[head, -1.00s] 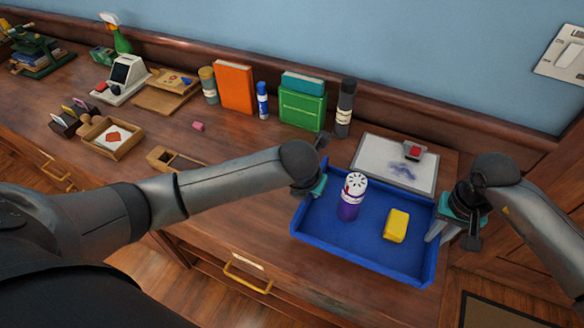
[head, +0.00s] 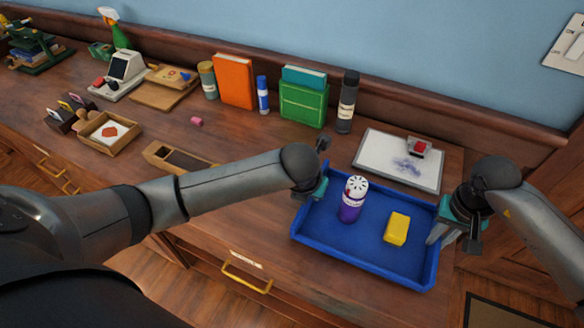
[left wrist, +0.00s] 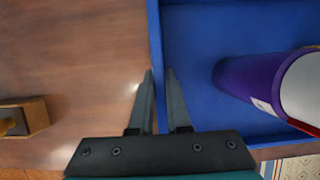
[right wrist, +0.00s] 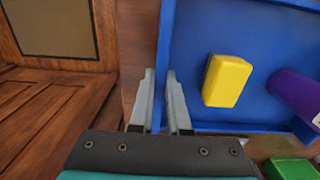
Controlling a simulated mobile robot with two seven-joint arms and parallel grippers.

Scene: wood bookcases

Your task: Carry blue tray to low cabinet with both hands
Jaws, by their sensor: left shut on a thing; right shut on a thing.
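The blue tray (head: 375,250) is at the right end of the wooden desk in the head view. It holds an upright purple shaker with a white top (head: 353,200) and a yellow block (head: 397,229). My left gripper (head: 316,194) is shut on the tray's left wall, which also shows between its fingers in the left wrist view (left wrist: 156,60). My right gripper (head: 434,233) is shut on the right wall, seen between its fingers in the right wrist view (right wrist: 163,75). Whether the tray touches the desk I cannot tell. No low cabinet is identifiable.
A white board (head: 380,150) with a red-and-grey stamp lies just behind the tray. Books (head: 234,81), a green box (head: 303,103) and a dark bottle (head: 347,102) stand along the back. Wood floor shows below.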

